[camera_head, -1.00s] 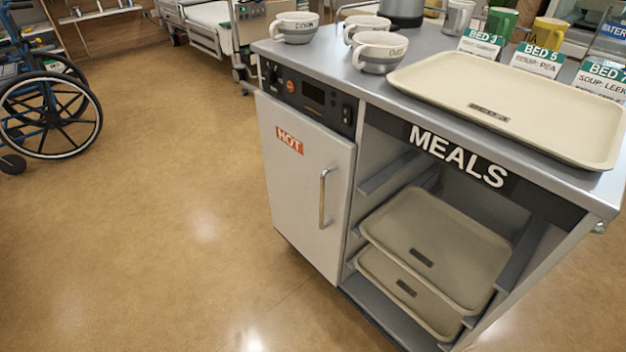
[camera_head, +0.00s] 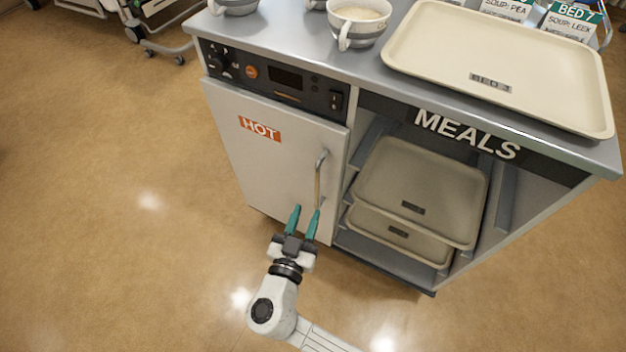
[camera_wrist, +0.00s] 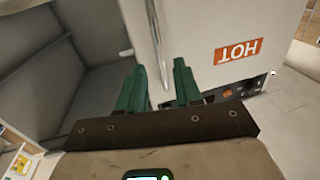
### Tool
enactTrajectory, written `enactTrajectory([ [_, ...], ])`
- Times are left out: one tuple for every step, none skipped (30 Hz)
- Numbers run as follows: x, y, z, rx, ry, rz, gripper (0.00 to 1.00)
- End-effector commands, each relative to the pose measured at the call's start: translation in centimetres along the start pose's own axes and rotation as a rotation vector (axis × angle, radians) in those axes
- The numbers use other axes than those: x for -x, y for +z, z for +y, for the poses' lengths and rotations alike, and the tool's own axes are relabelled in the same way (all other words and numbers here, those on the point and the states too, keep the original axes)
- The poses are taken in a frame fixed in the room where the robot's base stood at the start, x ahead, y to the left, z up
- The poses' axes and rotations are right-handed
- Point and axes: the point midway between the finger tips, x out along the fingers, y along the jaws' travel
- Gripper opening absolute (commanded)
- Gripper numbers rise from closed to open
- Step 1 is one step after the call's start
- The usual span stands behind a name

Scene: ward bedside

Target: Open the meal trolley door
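The meal trolley's hot-side door (camera_head: 262,152) is shut flush with the trolley front and carries an orange HOT label. Its vertical metal handle (camera_head: 319,178) is near the door's right edge. My gripper (camera_head: 304,212) is in front of the lower right of the door, just below the handle, with its two teal fingers apart. In the wrist view my gripper (camera_wrist: 158,80) shows green fingers apart with nothing between them. The door (camera_wrist: 225,25) appears there upside down, and the handle (camera_wrist: 157,35) lies just beyond the fingertips. I cannot tell whether the fingers touch the door.
The open MEALS bay (camera_head: 425,185) right of the door holds stacked trays. A large tray (camera_head: 540,95) and soup cups (camera_head: 357,22) stand on the trolley top. A wheeled bed (camera_head: 150,20) is at the upper left. The floor (camera_head: 110,200) left of the trolley is clear.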

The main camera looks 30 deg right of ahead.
Motion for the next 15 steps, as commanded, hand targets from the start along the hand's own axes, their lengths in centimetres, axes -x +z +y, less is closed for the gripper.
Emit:
enactTrajectory([
  [-1.0, -0.1, 0.1, 0.0, 0.004, 0.0, 0.34],
  [-1.5, 0.0, 0.1, 0.0, 0.005, 0.0, 0.34],
  [-2.3, 0.0, 0.1, 0.0, 0.006, -0.001, 0.34],
  [-2.9, 0.0, 0.2, 0.0, 0.007, -0.001, 0.34],
  [-3.4, -0.1, 0.1, -0.001, 0.006, -0.001, 0.34],
  [-4.2, -0.1, 0.1, 0.0, 0.006, 0.0, 0.34],
  [-4.8, -0.1, 0.1, 0.0, 0.006, 0.0, 0.34],
  [-5.3, 0.0, 0.1, 0.001, 0.006, -0.001, 0.34],
  [-5.9, 0.0, 0.1, 0.001, 0.006, -0.002, 0.34],
  [-6.3, 0.0, 0.1, 0.001, 0.005, -0.002, 0.34],
  [-6.8, 0.0, 0.2, 0.001, 0.006, -0.001, 0.34],
  [-7.3, 0.0, 0.1, 0.001, 0.005, -0.001, 0.34],
  [-7.6, 0.0, 0.1, 0.001, 0.005, -0.001, 0.34],
  [-7.9, 0.0, 0.1, 0.001, 0.005, -0.001, 0.34],
  [-8.2, 0.0, 0.1, 0.0, 0.004, -0.002, 0.34],
])
